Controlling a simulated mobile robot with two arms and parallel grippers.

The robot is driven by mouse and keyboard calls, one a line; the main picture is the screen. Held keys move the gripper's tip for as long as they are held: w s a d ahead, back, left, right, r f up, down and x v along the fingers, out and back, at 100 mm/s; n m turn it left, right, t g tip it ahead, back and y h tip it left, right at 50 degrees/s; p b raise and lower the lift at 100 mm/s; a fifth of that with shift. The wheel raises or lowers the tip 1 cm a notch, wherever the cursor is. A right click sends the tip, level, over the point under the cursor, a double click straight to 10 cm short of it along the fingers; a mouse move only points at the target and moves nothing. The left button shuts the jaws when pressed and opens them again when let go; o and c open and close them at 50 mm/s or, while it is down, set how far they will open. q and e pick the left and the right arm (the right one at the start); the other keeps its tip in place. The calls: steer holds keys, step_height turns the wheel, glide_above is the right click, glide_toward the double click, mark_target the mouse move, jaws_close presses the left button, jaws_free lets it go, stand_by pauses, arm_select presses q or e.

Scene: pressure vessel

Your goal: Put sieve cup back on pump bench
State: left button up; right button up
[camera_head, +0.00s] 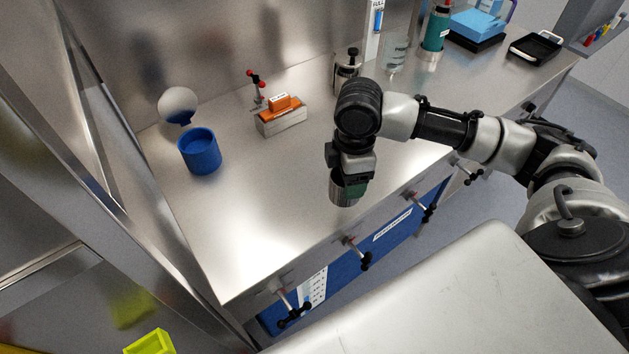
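A small metal cylinder, seemingly the sieve cup (340,190), hangs upright below my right gripper (349,184). A green finger pad of the gripper lies against the cup's side, and the gripper appears shut on it. The cup shows over the front part of the steel pump bench (240,215); I cannot tell whether its base touches the surface. The gripper body hides the cup's upper part. My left gripper is not in view.
On the bench stand a blue cup (200,152), an orange-topped metal block (281,119) and a metal canister (347,68). A beaker (395,54), green bottle (436,30) and black tray (535,47) stand farther right. Valve handles (364,260) project from the front. The bench's front left is clear.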

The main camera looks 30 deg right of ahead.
steer(key=w+d+r+n+p, duration=0.25)
steer(key=d+n, duration=0.25)
steer(key=n, duration=0.4)
steer(key=w+a+f+p, duration=0.1)
steer(key=w+a+f, duration=0.1)
steer(key=f, duration=0.1)
steer(key=w+a+f+p, duration=0.1)
steer(key=w+a+f, duration=0.2)
steer(key=w+a+f+p, duration=0.1)
steer(key=w+a+f, duration=0.1)
steer(key=f, duration=0.1)
steer(key=shift+w+a+f, duration=0.15)
steer(key=shift+f+n, duration=0.3)
steer(key=shift+f, duration=0.15)
steer(key=shift+f, duration=0.1)
steer(key=o, duration=1)
